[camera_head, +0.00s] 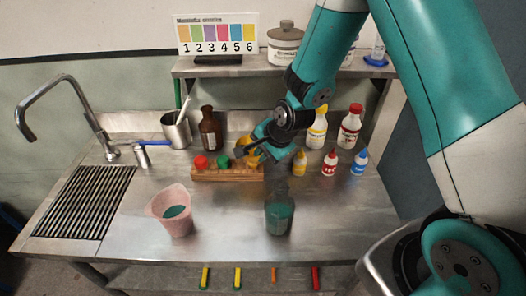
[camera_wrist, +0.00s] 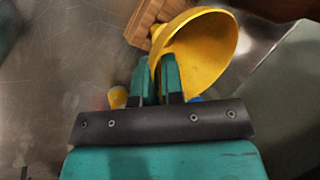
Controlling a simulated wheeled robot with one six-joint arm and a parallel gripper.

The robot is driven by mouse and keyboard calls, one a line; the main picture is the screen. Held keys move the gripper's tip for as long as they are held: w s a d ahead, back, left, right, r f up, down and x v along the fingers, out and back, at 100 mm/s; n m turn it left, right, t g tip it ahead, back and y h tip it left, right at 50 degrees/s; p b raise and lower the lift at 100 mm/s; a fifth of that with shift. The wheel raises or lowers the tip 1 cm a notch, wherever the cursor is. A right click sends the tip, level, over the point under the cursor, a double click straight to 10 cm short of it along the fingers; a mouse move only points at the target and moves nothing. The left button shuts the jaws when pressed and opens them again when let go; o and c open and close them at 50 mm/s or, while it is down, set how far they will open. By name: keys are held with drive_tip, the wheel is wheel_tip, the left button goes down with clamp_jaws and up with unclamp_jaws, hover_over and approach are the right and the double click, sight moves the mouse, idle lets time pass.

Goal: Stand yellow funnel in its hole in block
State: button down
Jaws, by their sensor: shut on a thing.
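The yellow funnel (camera_wrist: 205,50) is between the teal fingers of my gripper (camera_wrist: 158,75) in the wrist view, its wide cone opening to the upper right. In the head view the funnel (camera_head: 252,155) shows partly behind my gripper (camera_head: 243,150), just above the right end of the wooden block (camera_head: 228,174). A corner of the block (camera_wrist: 150,22) also shows beside the funnel in the wrist view. A red funnel (camera_head: 201,162) and a green funnel (camera_head: 223,162) stand on the block. Whether the yellow funnel touches the block is hidden.
A brown bottle (camera_head: 210,128) and a metal beaker (camera_head: 177,131) stand behind the block. Small yellow (camera_head: 299,162), red (camera_head: 330,162) and blue-capped (camera_head: 360,161) bottles stand to its right. A pink bucket (camera_head: 171,212) and a dark green cup (camera_head: 279,217) stand in front.

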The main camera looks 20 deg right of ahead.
drive_tip(key=shift+f, duration=0.35)
drive_tip(key=c, duration=1.2)
unclamp_jaws()
drive_tip(key=shift+o, duration=0.2)
drive_tip(key=shift+r, duration=0.1)
drive_tip(key=b+v, duration=0.2)
drive_tip(key=v, duration=1.5)
drive_tip(key=shift+s+r, duration=0.1)
drive_tip(key=s+a+r+n+g, duration=0.2)
drive_tip(key=s+a+n, duration=0.3)
drive_tip(key=s+n, duration=0.4)
drive_tip(key=s+a+r+n+g+y, duration=0.1)
drive_tip(key=s+a+r+n+g, duration=0.1)
drive_tip(key=s+a+n, duration=0.3)
drive_tip(key=s+r+n, duration=0.1)
drive_tip(key=s+n, duration=0.3)
drive_tip(key=n, duration=0.2)
drive_tip(key=shift+r+g+y, duration=0.2)
drive_tip(key=shift+g+y, duration=0.1)
drive_tip(key=shift+g, duration=0.1)
